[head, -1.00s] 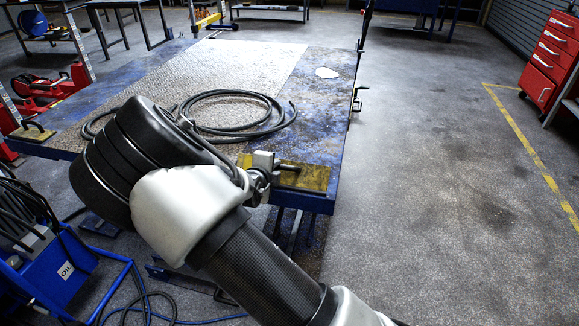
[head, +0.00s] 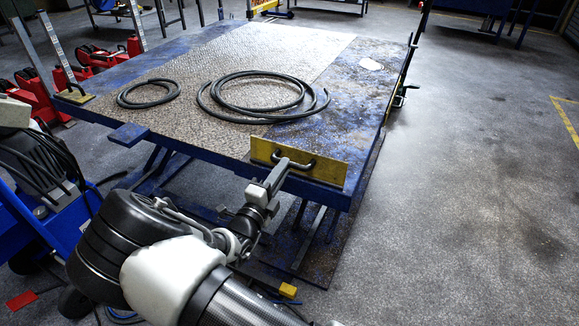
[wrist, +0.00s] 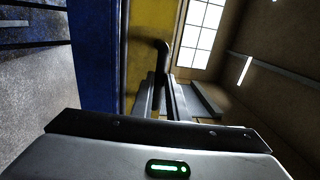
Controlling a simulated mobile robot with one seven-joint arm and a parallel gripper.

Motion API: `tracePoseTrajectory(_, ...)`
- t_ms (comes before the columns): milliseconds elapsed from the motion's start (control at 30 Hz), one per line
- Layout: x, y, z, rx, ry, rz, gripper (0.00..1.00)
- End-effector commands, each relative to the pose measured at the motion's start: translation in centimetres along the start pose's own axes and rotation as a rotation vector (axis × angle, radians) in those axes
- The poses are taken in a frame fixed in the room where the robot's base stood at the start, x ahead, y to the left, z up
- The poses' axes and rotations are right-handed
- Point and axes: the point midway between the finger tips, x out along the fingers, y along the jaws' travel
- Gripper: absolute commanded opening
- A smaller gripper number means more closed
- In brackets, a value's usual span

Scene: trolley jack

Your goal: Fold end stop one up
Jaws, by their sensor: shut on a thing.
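The yellow end stop (head: 325,168) stands upright, or nearly so, along the near edge of the blue lift table (head: 360,105). Its dark bar handle (head: 305,166) faces me. My gripper (head: 284,166) is shut on this handle, in front of the plate. In the wrist view the two fingers (wrist: 161,98) close around the dark handle (wrist: 163,58), with the yellow plate (wrist: 145,25) behind it. A second yellow stop (head: 75,95) with a handle lies flat at the table's left corner.
Two coils of black hose (head: 262,95) lie on the table's checkered plate. A blue cart (head: 50,215) with cables stands at the left, close to my arm. Red jacks (head: 95,62) stand behind it. The floor at the right (head: 480,190) is clear.

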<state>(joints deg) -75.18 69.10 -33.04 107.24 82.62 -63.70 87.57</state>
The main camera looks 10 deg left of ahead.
Motion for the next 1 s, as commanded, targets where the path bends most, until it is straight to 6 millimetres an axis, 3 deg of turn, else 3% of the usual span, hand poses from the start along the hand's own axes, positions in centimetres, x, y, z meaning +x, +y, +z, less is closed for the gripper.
tracePoseTrajectory(400, -1.4, 1.4, 0.0, 0.000, -0.003, -0.187, 0.00)
tracePoseTrajectory(967, -1.6, 1.5, 0.1, 0.002, -0.005, -0.211, 0.00)
tracePoseTrajectory(1000, -1.6, 1.5, 0.1, 0.001, -0.005, -0.211, 0.19)
